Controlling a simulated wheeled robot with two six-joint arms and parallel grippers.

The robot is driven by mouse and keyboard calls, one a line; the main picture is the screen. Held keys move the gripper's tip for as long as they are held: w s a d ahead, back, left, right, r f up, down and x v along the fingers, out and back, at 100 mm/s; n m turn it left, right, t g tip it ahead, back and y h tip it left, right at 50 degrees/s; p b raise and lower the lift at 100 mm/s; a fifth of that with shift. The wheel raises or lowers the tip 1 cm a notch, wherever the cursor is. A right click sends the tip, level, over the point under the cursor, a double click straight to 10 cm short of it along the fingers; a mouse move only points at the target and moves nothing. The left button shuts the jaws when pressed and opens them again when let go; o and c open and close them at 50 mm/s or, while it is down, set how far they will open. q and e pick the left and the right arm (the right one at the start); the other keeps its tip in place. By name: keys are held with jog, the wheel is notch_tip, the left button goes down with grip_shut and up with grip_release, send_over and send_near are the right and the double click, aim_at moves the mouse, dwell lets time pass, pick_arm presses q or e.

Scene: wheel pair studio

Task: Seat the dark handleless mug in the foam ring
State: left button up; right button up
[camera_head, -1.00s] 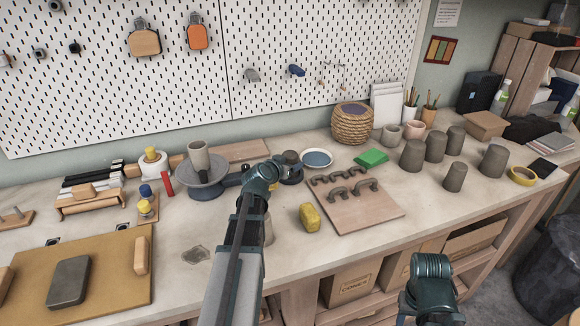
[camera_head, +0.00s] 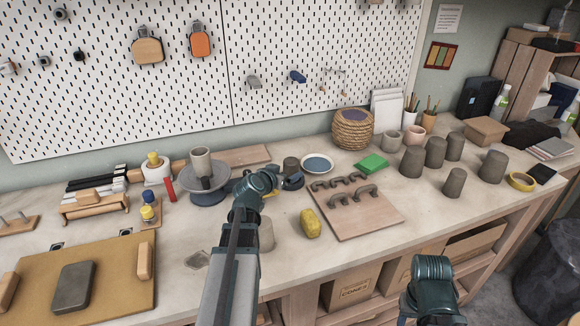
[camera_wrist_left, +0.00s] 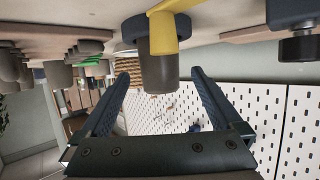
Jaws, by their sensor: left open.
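A dark handleless mug (camera_head: 291,164) stands on the bench just beyond my left arm. A dark blue ring (camera_head: 294,182), which looks like the foam ring, lies right by its base. I cannot tell whether the mug is inside it. In the left wrist view, which is upside down, the mug (camera_wrist_left: 158,75) shows ahead of the jaws, with a yellow piece (camera_wrist_left: 164,32) in front of it. My left gripper (camera_wrist_left: 161,80) is open, its fingers apart on either side of the mug in the picture; no contact shows. In the head view my left arm hides its fingers.
A blue-centred plate (camera_head: 318,163) lies right of the mug. A wheel (camera_head: 208,194) carrying a grey cup stands to the left. A yellow sponge (camera_head: 310,223) and a board of handles (camera_head: 361,222) lie nearer. Several dark cups stand at right.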

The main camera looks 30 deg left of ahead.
pick_arm(q)
jog(key=p+v, duration=0.2)
jog(key=v, duration=0.5)
jog(key=shift+s, duration=0.1)
